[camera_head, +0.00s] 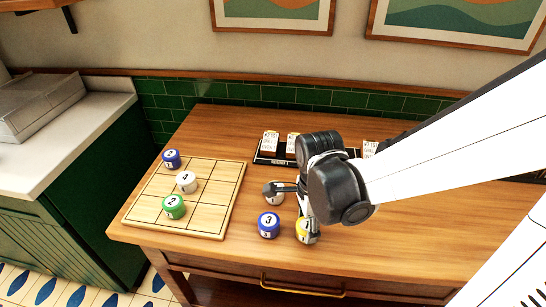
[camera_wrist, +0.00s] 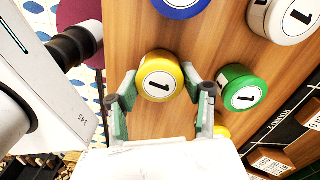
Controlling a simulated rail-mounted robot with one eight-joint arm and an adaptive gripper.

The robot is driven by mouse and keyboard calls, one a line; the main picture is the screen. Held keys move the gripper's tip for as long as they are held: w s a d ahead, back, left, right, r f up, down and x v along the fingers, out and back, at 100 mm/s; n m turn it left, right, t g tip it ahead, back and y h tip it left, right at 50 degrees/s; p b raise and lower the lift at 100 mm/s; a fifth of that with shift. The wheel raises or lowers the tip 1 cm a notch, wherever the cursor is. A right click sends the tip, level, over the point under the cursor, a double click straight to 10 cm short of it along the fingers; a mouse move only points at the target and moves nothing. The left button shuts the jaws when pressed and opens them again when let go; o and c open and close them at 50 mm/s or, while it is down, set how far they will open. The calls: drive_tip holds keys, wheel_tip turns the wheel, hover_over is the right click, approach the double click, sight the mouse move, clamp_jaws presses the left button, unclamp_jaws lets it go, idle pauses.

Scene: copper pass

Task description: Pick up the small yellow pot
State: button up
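A yellow pot (camera_wrist: 160,77) with a white top marked 1 stands on the wooden table. In the head view the yellow pot (camera_head: 301,236) is near the table's front edge, partly covered by my gripper. My gripper (camera_wrist: 166,90) is open and empty in the wrist view, its fingertips apart on either side of the yellow pot's lower edge; I cannot tell whether they touch it. A second yellow piece shows in the wrist view (camera_wrist: 222,132), mostly hidden behind a finger, so its size is unclear.
A green pot (camera_wrist: 242,90) is close beside the rear finger. A blue pot (camera_head: 268,225) and a white pot (camera_wrist: 284,17) stand nearby. A grid board (camera_head: 218,212) with several pots lies left. A black card rack (camera_head: 268,153) is behind.

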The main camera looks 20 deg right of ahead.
drive_tip(key=c, duration=0.7)
drive_tip(key=shift+o, duration=0.2)
drive_tip(key=shift+r, duration=0.1)
